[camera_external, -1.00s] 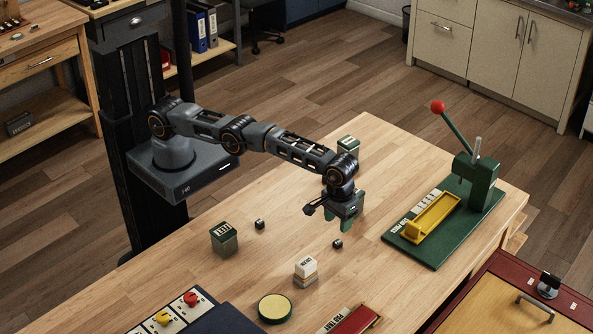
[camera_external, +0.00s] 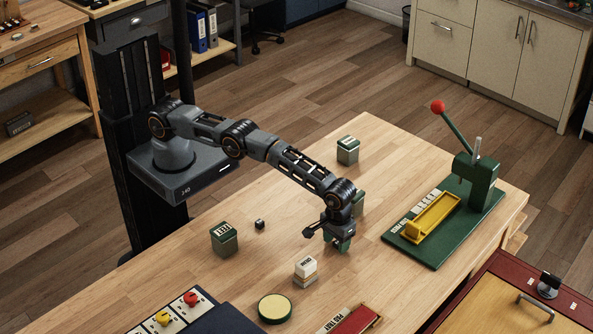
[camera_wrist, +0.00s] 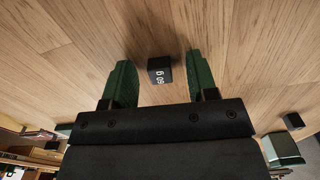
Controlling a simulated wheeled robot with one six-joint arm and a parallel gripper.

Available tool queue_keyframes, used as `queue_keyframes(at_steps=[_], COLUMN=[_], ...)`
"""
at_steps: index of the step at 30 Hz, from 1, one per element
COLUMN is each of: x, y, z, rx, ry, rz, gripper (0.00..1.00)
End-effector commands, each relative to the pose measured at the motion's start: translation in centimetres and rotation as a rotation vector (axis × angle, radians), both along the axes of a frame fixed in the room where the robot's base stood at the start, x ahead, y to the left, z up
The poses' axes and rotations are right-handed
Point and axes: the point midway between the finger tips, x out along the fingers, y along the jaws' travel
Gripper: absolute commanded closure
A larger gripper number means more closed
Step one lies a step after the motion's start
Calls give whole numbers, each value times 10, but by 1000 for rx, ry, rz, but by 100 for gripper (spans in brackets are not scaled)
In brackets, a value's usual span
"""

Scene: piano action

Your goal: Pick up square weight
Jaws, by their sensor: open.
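A small black cube-shaped weight (camera_wrist: 160,70) with white lettering, which looks like "60 g", rests on the wooden table between my gripper's two green fingers in the wrist view. A gap shows on each side of it. My gripper (camera_external: 338,245) is open, low over the table, and hides this weight in the external view. Its fingers also show in the wrist view (camera_wrist: 160,78). A second small dark cube (camera_external: 260,224) stands farther left on the table; a dark cube also shows at the lower right of the wrist view (camera_wrist: 293,121).
A green box (camera_external: 224,240) stands at left, another (camera_external: 347,152) at the back, and a third (camera_external: 359,202) just behind my gripper. A pale block stack (camera_external: 305,270) is in front of it. A green press (camera_external: 475,185) with a yellow tray stands at right.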

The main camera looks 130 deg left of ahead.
Motion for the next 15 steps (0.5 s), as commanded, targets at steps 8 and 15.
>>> queue_keyframes(at_steps=[8, 15], x=[0, 0], y=[0, 0], z=[0, 0], rx=[0, 0], ry=[0, 0], rz=[0, 0], gripper=[60, 83])
